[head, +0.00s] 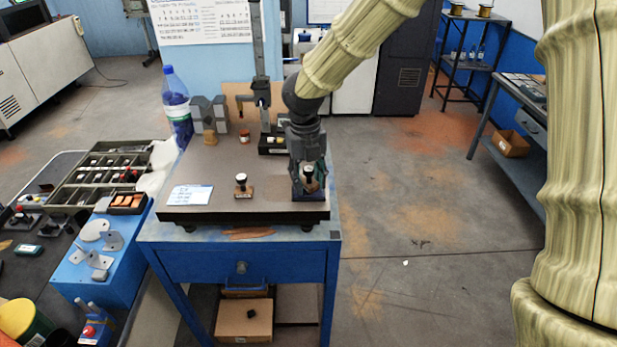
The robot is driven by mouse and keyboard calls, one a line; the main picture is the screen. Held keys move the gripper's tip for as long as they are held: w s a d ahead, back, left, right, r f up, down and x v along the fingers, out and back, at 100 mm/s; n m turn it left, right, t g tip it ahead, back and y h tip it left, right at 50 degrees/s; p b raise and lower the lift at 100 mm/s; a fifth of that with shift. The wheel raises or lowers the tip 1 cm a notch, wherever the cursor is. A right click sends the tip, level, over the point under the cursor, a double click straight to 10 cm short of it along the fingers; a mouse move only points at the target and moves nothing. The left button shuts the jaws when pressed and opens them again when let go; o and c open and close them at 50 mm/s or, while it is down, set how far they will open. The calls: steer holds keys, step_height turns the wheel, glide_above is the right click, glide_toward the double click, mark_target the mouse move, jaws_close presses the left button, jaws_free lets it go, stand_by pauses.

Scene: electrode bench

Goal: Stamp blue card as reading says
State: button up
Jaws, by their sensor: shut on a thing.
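My gripper (308,178) points down at the right front of the dark surface plate (215,160). It is shut on a stamp (309,173) with a pale knob and brownish base, partly hidden by the fingers. I cannot tell whether the stamp touches the plate. A second stamp (241,185) with a white knob and brown base stands upright near the front middle. A pale card with blue markings (191,195) lies flat at the front left, apart from both stamps. A dark instrument with a pale panel (272,146) stands behind; its reading is too small to make out.
A blue-capped bottle (176,103), grey V-shaped blocks (209,114), a wooden piece (210,137) and a small red-and-white jar (244,136) stand toward the back. A tall stand (260,60) rises there. The plate between card and second stamp is clear.

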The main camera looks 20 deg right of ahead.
steer(key=shift+f, duration=0.45)
stand_by(0.6)
steer(key=c, duration=0.4)
steer(key=shift+s+f, duration=0.1)
steer(key=shift+f, duration=0.1)
stand_by(1.2)
steer(key=shift+r+p, duration=3.05)
steer(key=shift+r, duration=0.6)
